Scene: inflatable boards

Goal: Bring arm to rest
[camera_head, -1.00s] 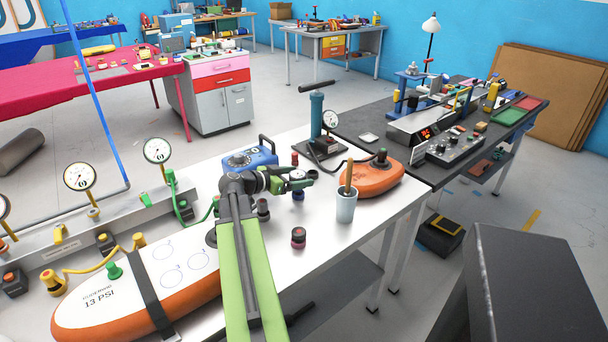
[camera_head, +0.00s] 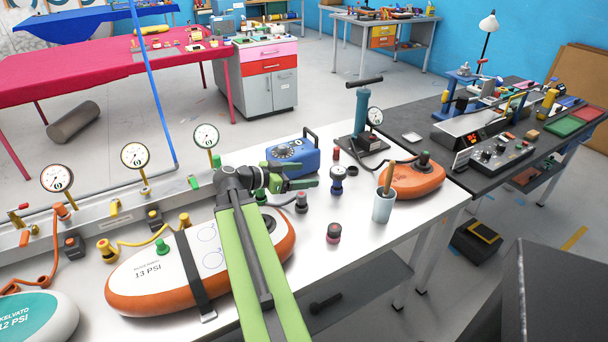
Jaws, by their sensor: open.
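My green and dark grey arm reaches up over the white workbench (camera_head: 350,265) from the bottom middle. My gripper (camera_head: 312,183) is at its far end, pointing right, just in front of the blue pump box (camera_head: 293,158). The gripper is open, and I see nothing held in it. The arm passes over the right end of the white and orange board marked 13 PSI (camera_head: 150,268), hiding part of it. A dark blue valve piece (camera_head: 337,180) stands just right of the gripper. I cannot tell the exact height of the gripper above the bench.
A grey cup (camera_head: 384,206) with a brush stands beside a small orange board (camera_head: 415,180). Pressure gauges (camera_head: 135,155) line the back left. A hand pump (camera_head: 362,120) stands behind. The front right bench top is clear.

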